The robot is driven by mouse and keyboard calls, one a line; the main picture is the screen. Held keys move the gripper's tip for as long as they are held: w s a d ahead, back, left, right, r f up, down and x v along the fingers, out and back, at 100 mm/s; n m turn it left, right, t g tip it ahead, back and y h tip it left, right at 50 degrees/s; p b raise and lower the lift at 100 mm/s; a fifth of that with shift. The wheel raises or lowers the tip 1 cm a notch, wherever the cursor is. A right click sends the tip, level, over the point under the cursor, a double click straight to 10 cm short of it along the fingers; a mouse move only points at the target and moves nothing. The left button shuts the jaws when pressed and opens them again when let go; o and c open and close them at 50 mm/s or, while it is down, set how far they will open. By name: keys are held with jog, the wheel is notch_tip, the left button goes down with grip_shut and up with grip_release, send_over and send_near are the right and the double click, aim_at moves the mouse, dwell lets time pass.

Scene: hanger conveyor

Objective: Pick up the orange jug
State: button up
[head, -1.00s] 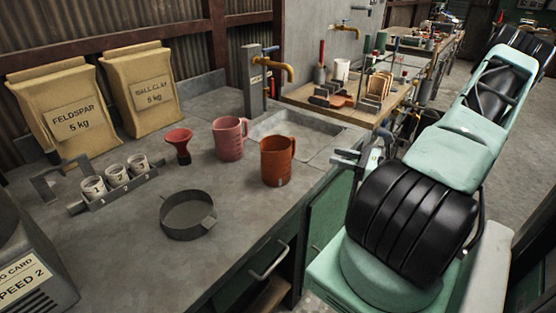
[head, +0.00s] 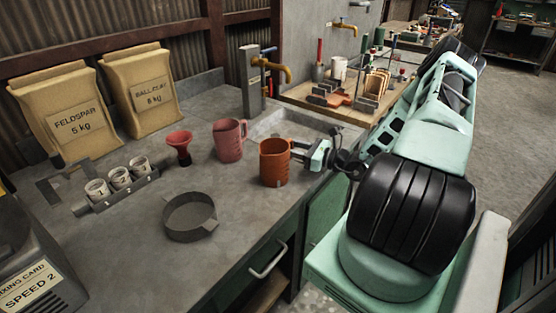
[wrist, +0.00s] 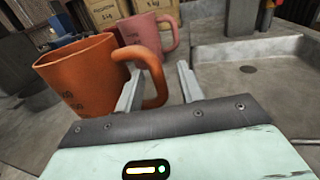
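The orange jug (head: 270,162) stands upright on the grey counter, near its front edge and beside the sink. Its handle points right, toward my gripper (head: 303,151). In the wrist view the orange jug (wrist: 80,85) is at the left. Its handle reaches between the two fingers of my gripper (wrist: 158,85), which are apart. The left finger overlaps the handle opening and the right finger is to the right of the handle, with a visible gap. A pink jug (head: 228,140) stands just behind and left; it also shows in the wrist view (wrist: 138,32).
The sink basin (head: 305,124) lies behind my gripper. A red funnel (head: 179,147), a grey sieve ring (head: 189,217), a rack of small cups (head: 118,190) and two clay bags (head: 70,122) stand left. A tap (head: 272,70) rises behind the sink.

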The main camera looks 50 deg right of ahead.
jog(key=shift+x, duration=1.45)
grip_shut()
jog(key=shift+r, duration=0.15)
